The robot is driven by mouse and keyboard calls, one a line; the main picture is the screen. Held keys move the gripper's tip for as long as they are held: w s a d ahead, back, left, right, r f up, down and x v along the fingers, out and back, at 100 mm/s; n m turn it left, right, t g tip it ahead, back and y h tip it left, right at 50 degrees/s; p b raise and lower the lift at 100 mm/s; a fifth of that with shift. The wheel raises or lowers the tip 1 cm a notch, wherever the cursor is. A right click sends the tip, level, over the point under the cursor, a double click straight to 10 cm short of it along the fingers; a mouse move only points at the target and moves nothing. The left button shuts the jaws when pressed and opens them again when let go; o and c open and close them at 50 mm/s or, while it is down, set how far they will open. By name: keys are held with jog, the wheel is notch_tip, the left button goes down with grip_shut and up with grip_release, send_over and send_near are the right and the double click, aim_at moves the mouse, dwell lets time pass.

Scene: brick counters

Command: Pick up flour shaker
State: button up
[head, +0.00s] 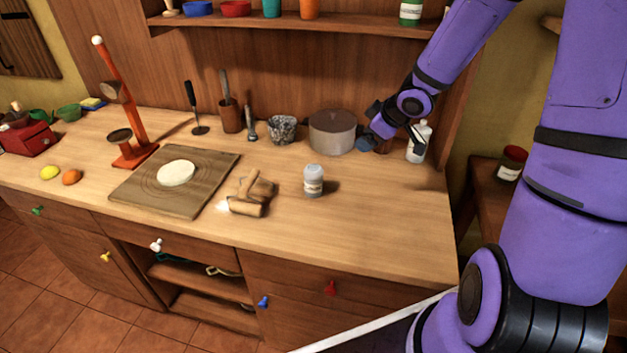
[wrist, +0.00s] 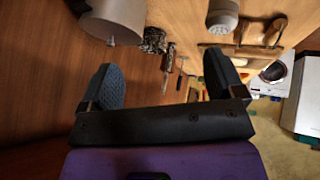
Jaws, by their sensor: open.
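The flour shaker, a small pale jar with a grey-blue lid and a label (head: 313,184), stands upright on the wooden counter, right of the rolling pin. In the wrist view the shaker (wrist: 222,14) is at the top edge, partly cut off. My gripper (head: 390,140) is at the back right of the counter, between the pot and a white bottle, behind and right of the shaker and apart from it. In the wrist view my gripper (wrist: 160,78) has its two fingers spread wide with nothing between them.
A lidded grey pot (head: 332,133) stands left of my gripper, and a white bottle (head: 418,145) is close on its right. The counter's front right is clear. A shelf (head: 290,19) runs above.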

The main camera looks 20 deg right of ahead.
aim_at(318, 167)
jog(key=shift+w+a+f+n+t+y, duration=0.15)
jog(key=shift+w+a+f+n+y, duration=0.25)
jog(key=shift+w+a+f+y, duration=1)
jog(key=shift+w+a+f+n+t+y, duration=0.1)
jog(key=shift+w+a+f+n+y, duration=0.3)
jog(key=shift+a+f+y, duration=2)
jog(key=shift+w+a+f+n+t+y, duration=0.15)
jog(key=shift+w+a+f+n+y, duration=0.25)
jog(key=shift+w+a+f+y, duration=1.4)
jog(key=shift+s+a+f+h, duration=0.2)
jog(key=shift+s+a+h, duration=0.05)
jog(key=shift+s+a, duration=0.25)
jog(key=shift+s+a+f+h, duration=0.15)
jog(key=shift+s+a+h, duration=0.1)
jog(key=shift+s+a, duration=0.25)
jog(key=shift+w, duration=0.1)
jog(key=shift+c, duration=0.2)
jog(key=c, duration=1)
